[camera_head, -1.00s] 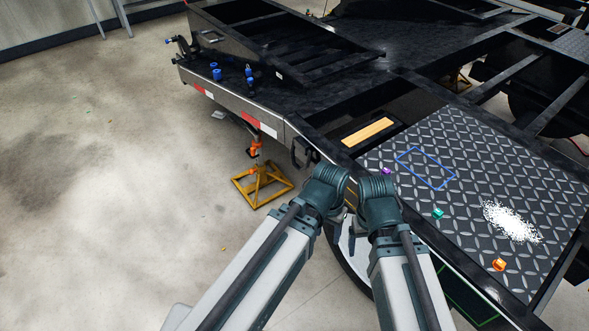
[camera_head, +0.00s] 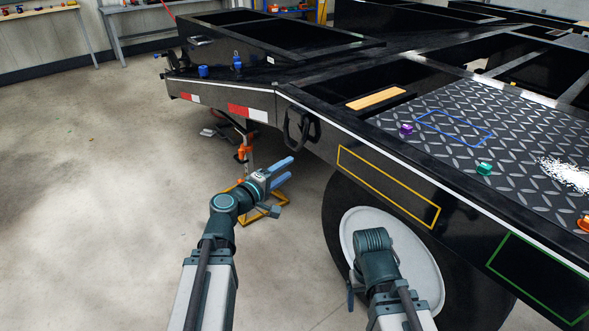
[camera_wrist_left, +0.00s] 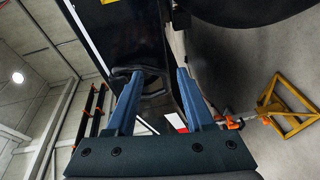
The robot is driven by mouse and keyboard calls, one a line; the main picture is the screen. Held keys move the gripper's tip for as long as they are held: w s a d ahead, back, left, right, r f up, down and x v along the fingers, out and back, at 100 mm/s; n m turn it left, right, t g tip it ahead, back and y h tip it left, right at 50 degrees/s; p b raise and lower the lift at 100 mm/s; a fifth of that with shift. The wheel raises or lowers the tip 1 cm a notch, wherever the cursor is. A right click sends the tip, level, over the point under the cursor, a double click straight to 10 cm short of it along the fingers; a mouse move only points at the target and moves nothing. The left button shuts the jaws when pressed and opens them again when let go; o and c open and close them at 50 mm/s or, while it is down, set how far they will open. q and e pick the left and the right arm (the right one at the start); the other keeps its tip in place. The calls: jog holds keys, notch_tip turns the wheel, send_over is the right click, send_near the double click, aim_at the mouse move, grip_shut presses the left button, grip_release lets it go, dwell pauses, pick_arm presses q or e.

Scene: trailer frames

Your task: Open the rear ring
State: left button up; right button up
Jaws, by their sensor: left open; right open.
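The rear ring (camera_head: 301,128) is a black ring-shaped handle on the trailer's dark side, near the corner. It also shows in the left wrist view (camera_wrist_left: 152,72), beyond the fingertips. My left gripper (camera_head: 291,168) is open and empty, its blue fingers pointing toward the trailer. It is below and slightly left of the ring in the head view and appears apart from it. In the left wrist view the two fingertips (camera_wrist_left: 160,74) frame the ring's area. My right wrist is in front of the wheel; its fingers are hidden.
The trailer wheel (camera_head: 405,250) is right of my left gripper. An orange-yellow jack stand (camera_head: 262,214) is behind that gripper. A yellow outline (camera_head: 385,185) marks the trailer side. A diamond-plate deck (camera_head: 440,150) carries small coloured parts. The floor at left is clear.

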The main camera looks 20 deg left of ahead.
aim_at(295, 147)
pick_arm(q)
jog(key=a+f+n+t+y+b, duration=0.1)
jog(key=a+n+y, duration=0.1)
jog(key=a+n, duration=0.15)
jog(key=shift+m, duration=0.55)
jog(key=x, duration=1.4)
jog(key=shift+a+r, duration=0.3)
pick_arm(e)
notch_tip(295, 147, down, 3)
pick_arm(q)
grip_shut()
jog(key=shift+h, duration=0.3)
jog(key=shift+d, duration=0.15)
